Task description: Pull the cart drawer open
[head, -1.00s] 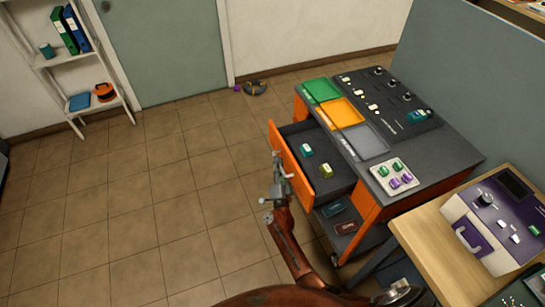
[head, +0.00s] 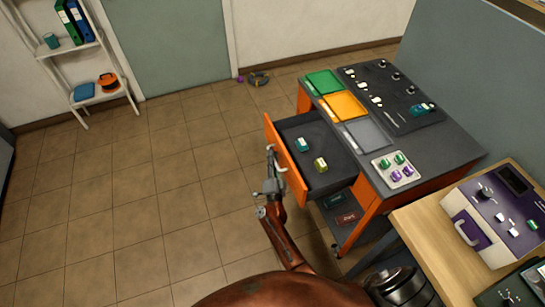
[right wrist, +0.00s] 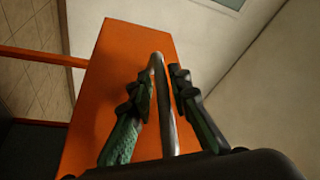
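The orange-fronted cart drawer (head: 287,159) stands open on the left side of the cart (head: 372,212). Its dark inside shows a teal block (head: 302,144) and a yellow-green block (head: 320,164). My right gripper (head: 272,165) is at the outer face of the drawer front, at the pale bar handle (head: 281,158). In the right wrist view the handle (right wrist: 163,105) runs between the two dark fingers of my right gripper (right wrist: 162,88), which are closed in around it. Exact contact on the right finger is hard to tell. My left gripper is not in view.
The cart top holds green, orange and grey trays (head: 367,138) and a pale pad with several small parts (head: 396,170). A wooden table (head: 432,236) with a purple-and-white device stands at the right. Shelves (head: 72,51) stand far left. The tiled floor left of the drawer is clear.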

